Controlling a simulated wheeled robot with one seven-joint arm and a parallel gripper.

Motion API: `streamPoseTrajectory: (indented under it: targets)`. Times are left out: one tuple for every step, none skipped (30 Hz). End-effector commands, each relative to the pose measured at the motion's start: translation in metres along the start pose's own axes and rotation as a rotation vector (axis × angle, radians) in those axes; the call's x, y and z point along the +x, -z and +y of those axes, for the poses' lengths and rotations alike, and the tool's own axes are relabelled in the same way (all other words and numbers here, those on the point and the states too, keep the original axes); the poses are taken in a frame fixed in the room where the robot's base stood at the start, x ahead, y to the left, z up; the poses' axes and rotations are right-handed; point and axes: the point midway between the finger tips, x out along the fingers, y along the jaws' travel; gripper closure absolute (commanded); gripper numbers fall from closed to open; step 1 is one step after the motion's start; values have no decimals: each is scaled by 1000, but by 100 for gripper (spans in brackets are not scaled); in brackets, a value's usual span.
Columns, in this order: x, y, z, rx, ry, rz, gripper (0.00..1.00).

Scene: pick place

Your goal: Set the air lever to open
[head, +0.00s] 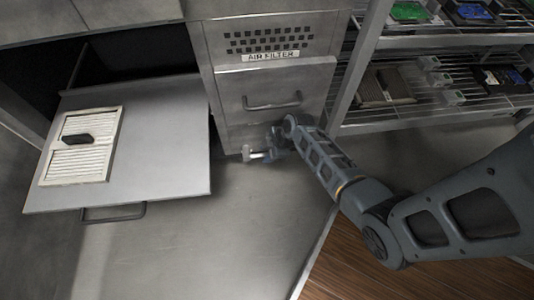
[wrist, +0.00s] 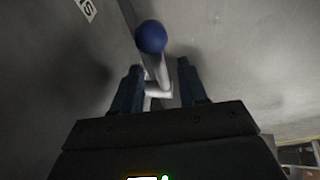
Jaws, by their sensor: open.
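The air lever (wrist: 151,38) shows in the wrist view as a blue ball knob on a pale metal stem with a bracket at its base. My gripper (wrist: 158,68) is open, with one dark finger on each side of the stem. The knob stands past the fingertips in the picture, and I cannot tell whether a finger touches the stem. In the head view my gripper (head: 270,150) is low in front of the air filter cabinet (head: 233,95). It hides most of the lever there; a small pale part (head: 248,154) shows at its left.
An open drawer (head: 165,165) at the left holds a white slatted filter panel (head: 75,165) with a dark handle. A wire shelf (head: 435,105) with several small parts stands at the right. Part of a printed label (wrist: 86,9) shows in the wrist view.

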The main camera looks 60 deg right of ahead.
Motion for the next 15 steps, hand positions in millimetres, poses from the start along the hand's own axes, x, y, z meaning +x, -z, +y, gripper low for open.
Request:
streamPoseTrajectory:
  targets:
    - [3,0,0,0,0,0,58]
    - [4,0,0,0,0,0,58]
    - [5,0,0,0,-1,0,58]
    - [5,0,0,0,-1,0,58]
    - [5,0,0,0,-1,0,58]
    - [5,0,0,0,-1,0,58]
    - [5,0,0,0,-1,0,58]
    - [4,0,0,0,-1,0,58]
    - [4,0,0,0,-1,0,58]
    - [4,0,0,0,-1,0,58]
    - [4,0,0,0,-1,0,59]
    - [4,0,0,0,-1,0,63]
    - [4,0,0,0,-1,0,65]
    - [4,0,0,0,-1,0,68]
    - [4,0,0,0,-1,0,72]
